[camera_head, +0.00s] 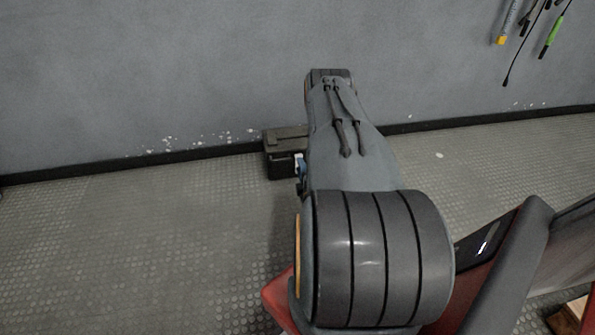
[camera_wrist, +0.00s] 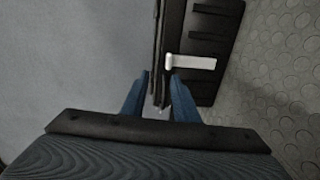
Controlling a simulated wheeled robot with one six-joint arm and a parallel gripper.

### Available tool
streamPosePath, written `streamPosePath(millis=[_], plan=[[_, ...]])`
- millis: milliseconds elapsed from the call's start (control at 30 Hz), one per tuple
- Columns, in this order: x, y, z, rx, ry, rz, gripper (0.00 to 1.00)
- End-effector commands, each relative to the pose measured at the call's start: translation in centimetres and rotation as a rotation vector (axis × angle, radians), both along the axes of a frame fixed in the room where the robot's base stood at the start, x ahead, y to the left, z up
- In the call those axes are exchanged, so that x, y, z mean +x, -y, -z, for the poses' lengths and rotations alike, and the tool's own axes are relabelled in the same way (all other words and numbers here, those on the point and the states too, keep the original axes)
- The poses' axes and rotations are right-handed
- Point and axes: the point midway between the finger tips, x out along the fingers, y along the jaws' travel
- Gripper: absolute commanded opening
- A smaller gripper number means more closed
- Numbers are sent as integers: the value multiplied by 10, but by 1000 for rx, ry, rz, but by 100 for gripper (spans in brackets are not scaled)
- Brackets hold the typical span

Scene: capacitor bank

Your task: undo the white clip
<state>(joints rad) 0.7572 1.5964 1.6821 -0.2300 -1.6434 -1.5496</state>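The white clip (camera_wrist: 190,62) is a pale L-shaped latch on the side of a dark box (camera_wrist: 213,30) in the wrist view. In the head view, a small white part of the clip (camera_head: 299,158) shows at the right end of the box (camera_head: 283,166), beside my arm. My gripper (camera_wrist: 159,76) has two blue fingers, apart, with the box's dark edge showing between them. The right fingertip is close to the clip's left end; I cannot tell whether they touch. In the head view my arm hides most of the gripper and part of the box.
The box stands on the studded grey floor (camera_head: 130,240) close to the grey wall (camera_head: 180,60) and its dark skirting. Tools with green (camera_head: 550,38) and yellow (camera_head: 501,40) parts hang on the wall at upper right. The floor left of the box is clear.

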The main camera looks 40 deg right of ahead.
Motion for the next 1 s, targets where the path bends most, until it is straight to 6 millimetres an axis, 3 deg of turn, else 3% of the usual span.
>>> streamPosePath(millis=[33, 233, 700, 1000], plan=[[-6, 2, 15, -26, 9, 9, 27], [-13, 6, 25, -79, 26, 22, 27], [41, 38, 25, -79, 27, 21, 27], [50, 44, 24, -77, 26, 21, 27]])
